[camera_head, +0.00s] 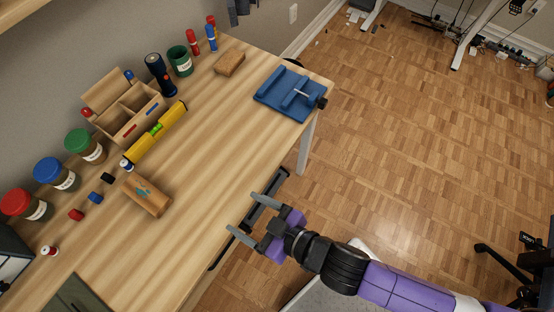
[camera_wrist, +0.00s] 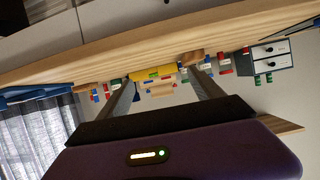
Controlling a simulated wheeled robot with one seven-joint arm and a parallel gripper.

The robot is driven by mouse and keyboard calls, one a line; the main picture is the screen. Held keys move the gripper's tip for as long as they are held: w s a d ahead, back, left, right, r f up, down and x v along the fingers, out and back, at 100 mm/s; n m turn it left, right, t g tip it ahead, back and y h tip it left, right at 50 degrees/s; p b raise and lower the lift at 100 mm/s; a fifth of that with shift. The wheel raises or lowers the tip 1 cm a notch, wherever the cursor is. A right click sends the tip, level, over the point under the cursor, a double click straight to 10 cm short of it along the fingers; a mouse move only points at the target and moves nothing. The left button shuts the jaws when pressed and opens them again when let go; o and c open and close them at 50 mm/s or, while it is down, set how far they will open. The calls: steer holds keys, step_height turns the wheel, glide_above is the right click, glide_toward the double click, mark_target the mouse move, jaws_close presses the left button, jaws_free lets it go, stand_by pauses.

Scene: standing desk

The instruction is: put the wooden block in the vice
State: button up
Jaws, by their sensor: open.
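A brown wooden block (camera_head: 229,63) lies on the desk's far part, left of the vice. My gripper (camera_head: 241,212) is open and empty beside the desk's front edge, away from both block and vice. In the wrist view its two fingers (camera_wrist: 161,78) stand apart, facing the desk edge. A wooden piece with a teal mark (camera_head: 148,195) lies nearer, on the desk's left part.
A yellow level (camera_head: 157,132), a wooden organiser (camera_head: 128,112), a flashlight (camera_head: 160,75), a green cup (camera_head: 180,61) and several lidded jars (camera_head: 56,174) line the wall side. The desk's middle (camera_head: 235,120) is clear. A dark bar (camera_head: 262,196) runs along the front edge.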

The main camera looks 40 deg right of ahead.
steer(key=s+d+r+m+t+h, duration=0.1)
steer(key=s+d+r, duration=0.4)
steer(key=s+d, duration=0.2)
steer(key=shift+a+v, duration=0.2)
steer(key=shift+v, duration=1.05)
steer(key=shift+o, duration=0.4)
steer(key=s+d+r+m+t+h, duration=0.1)
steer(key=s+d+r+m+h, duration=0.1)
steer(key=s+d+r, duration=0.2)
step_height(320, 180, up, 5)
steer(key=shift+s+f+h, duration=0.2)
steer(key=shift+s+h, duration=0.1)
steer(key=shift+s, duration=0.9)
